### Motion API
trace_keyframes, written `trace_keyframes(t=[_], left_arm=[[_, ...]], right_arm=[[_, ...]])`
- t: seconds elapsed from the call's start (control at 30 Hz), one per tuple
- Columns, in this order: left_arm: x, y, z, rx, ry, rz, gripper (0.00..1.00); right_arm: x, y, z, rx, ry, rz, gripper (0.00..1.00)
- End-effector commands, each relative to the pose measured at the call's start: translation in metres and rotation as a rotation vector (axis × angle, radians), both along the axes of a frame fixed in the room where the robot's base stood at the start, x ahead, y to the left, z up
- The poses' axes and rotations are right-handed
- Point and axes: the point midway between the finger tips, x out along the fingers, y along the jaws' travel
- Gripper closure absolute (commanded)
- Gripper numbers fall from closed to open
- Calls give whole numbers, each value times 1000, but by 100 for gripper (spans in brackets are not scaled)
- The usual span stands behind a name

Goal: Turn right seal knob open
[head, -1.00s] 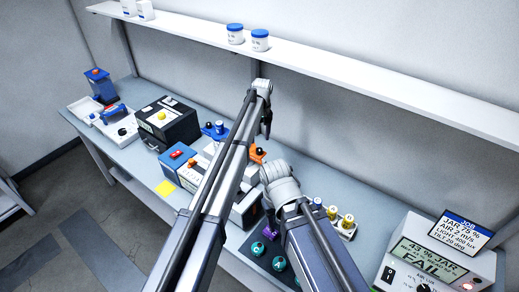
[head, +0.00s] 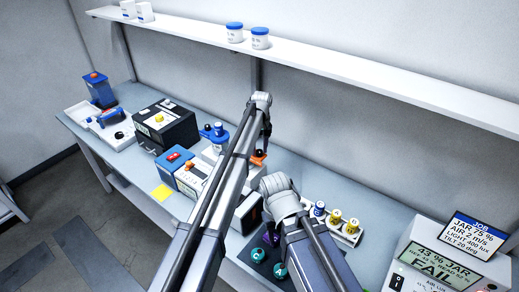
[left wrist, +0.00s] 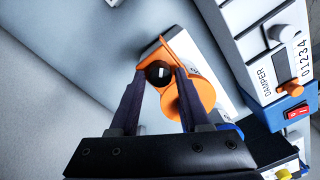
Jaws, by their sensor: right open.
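A black knob (left wrist: 158,72) with a white mark sits on an orange mount (left wrist: 187,103) in the left wrist view. My left gripper (left wrist: 160,70) has one dark finger on each side of the knob, close against it. Whether the fingers touch it is not clear. In the head view, the knob (head: 260,153) and its orange mount (head: 259,161) show at mid-bench, with my left gripper (head: 266,130) just above. My right gripper (head: 278,190) is open, low over the bench near the dark mat; its fingers are mostly hidden.
A white box labelled DAMPER (left wrist: 258,55) stands beside the orange mount. A black box (head: 166,125) and a blue case stand left. Yellow-topped pots (head: 335,215) and the FAIL meter (head: 437,262) stand right. A shelf (head: 330,65) runs above the bench.

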Motion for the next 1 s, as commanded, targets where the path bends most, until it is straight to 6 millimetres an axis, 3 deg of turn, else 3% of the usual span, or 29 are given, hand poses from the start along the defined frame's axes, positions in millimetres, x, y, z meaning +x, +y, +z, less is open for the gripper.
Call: trace_keyframes(t=[0.03, 0.4, 0.77, 1.0], left_arm=[[0, 0, 0, 0, 0, 0, 60], [0, 0, 0, 0, 0, 0, 100], [0, 0, 0, 0, 0, -17, 100], [0, 0, 0, 0, 0, -131, 100]], right_arm=[[0, 0, 0, 0, 0, 0, 50], [0, 0, 0, 0, 0, 0, 50], [0, 0, 0, 0, 0, 0, 50], [0, 0, 0, 0, 0, 0, 50]])
